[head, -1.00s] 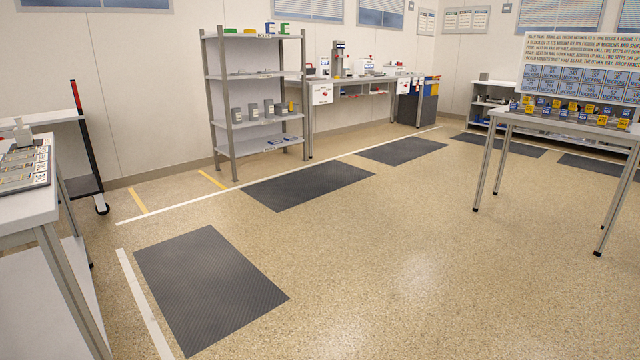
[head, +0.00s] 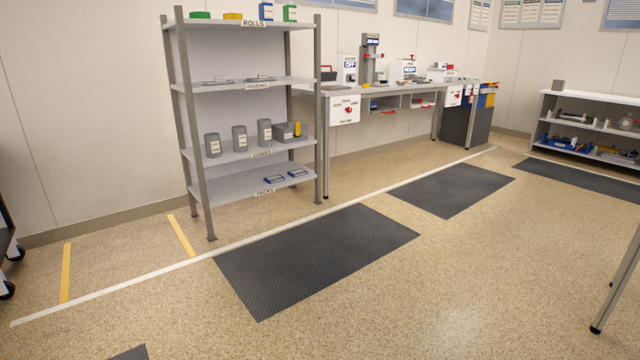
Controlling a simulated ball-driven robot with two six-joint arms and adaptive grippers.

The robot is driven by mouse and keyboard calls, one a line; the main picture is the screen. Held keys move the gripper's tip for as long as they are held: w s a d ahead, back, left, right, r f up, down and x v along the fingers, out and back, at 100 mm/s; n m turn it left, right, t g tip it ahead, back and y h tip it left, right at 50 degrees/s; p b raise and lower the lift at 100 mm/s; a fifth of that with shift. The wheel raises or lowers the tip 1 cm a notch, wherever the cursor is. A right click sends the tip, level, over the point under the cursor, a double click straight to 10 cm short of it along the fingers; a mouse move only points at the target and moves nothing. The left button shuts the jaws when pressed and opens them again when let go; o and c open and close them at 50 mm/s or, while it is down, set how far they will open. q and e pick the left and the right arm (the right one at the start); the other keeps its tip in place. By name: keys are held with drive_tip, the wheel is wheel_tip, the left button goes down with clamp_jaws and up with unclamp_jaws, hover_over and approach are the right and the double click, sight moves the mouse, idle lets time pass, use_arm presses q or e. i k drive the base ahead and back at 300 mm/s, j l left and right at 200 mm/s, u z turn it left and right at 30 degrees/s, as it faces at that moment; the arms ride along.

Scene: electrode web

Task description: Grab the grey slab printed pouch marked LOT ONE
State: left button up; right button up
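The grey shelving rack (head: 181,120) stands against the back wall, left of centre in the head view. Its second shelf from the top carries the label POUCHES (head: 258,86). Several thin, flat grey pouches (head: 217,80) lie on that shelf. Their print is too small to read, so I cannot tell which one is marked LOT ONE. Neither of my grippers is in view.
A workbench (head: 385,90) with machines stands right of the rack. A low shelf unit (head: 590,104) is at the far right. Dark mats (head: 318,254) lie on open floor before the rack. A table leg (head: 612,290) shows at right.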

sight(218, 80)
drive_tip(key=i+j+u, duration=0.2)
drive_tip(key=i, duration=0.8)
drive_tip(key=i+l+u, duration=0.2)
drive_tip(key=i, duration=0.8)
drive_tip(key=i+u, duration=0.2)
drive_tip(key=i, duration=0.8)
drive_tip(key=l, duration=0.1)
